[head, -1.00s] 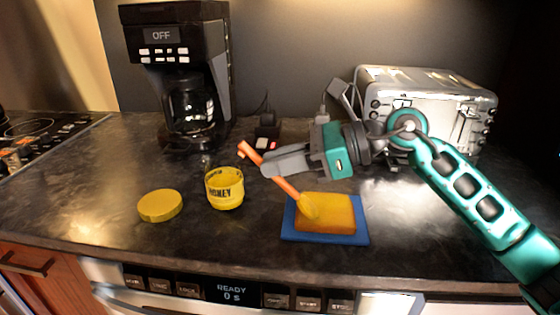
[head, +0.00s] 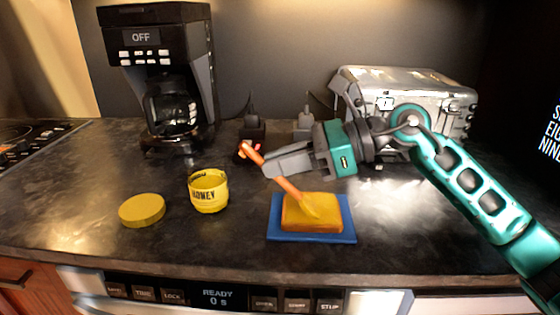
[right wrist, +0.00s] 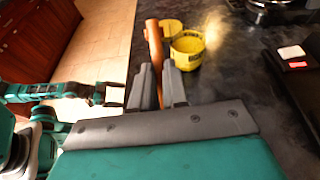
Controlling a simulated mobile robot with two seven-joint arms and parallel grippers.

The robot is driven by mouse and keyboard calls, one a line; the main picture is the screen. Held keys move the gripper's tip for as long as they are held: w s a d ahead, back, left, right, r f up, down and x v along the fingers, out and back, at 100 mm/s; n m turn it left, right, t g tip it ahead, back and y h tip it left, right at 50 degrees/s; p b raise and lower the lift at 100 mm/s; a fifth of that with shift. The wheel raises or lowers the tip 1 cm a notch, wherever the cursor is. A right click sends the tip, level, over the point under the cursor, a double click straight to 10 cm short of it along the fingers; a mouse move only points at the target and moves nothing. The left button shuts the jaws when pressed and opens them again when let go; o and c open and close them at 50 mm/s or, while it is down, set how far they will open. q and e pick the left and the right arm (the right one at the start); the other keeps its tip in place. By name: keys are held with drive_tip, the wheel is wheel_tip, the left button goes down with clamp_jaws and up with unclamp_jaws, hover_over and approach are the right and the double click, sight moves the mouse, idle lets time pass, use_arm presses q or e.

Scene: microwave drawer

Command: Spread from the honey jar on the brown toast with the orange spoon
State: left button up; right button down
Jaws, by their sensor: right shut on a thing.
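My right gripper (head: 272,171) is shut on the orange spoon (head: 285,186), which slants down to the right. The spoon's yellow-coated bowl end is at the middle of the toast's (head: 330,219) top and appears to touch it. The toast has a yellow-orange top and lies on a blue board (head: 285,238). The open yellow honey jar (head: 208,193) stands upright left of the spoon. In the right wrist view, the gripper fingers (right wrist: 158,88) hold the spoon (right wrist: 155,45), with the jar (right wrist: 187,50) beyond.
A round yellow lid (head: 142,210) lies left of the jar. A coffee maker (head: 165,85) stands at the back left and a silver toaster (head: 425,95) at the back right, behind my arm. Counter space left of the board is clear up to the jar.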

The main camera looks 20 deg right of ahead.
drive_tip(key=shift+d+f, duration=0.1)
drive_tip(key=shift+s+d+b, duration=0.25)
drive_tip(key=shift+d+b, duration=0.05)
drive_tip(key=shift+d, duration=0.35)
drive_tip(key=shift+s+d+b, duration=0.2)
drive_tip(key=shift+d+b, duration=0.1)
drive_tip(key=shift+d, duration=0.3)
drive_tip(key=shift+r, duration=0.2)
drive_tip(key=shift+a, duration=0.2)
drive_tip(key=shift+w+a+f+p, duration=0.1)
drive_tip(key=shift+w+a+p, duration=0.15)
drive_tip(key=shift+a, duration=0.35)
drive_tip(key=shift+w+a+p, duration=0.15)
drive_tip(key=shift+w+a, duration=0.05)
drive_tip(key=shift+a, duration=0.4)
drive_tip(key=shift+a, duration=0.15)
drive_tip(key=shift+w+a+p, duration=0.25)
drive_tip(key=shift+a, duration=0.35)
drive_tip(key=shift+w+a+p, duration=0.2)
drive_tip(key=shift+a+p, duration=0.05)
drive_tip(key=shift+a, duration=0.3)
drive_tip(key=shift+d, duration=0.1)
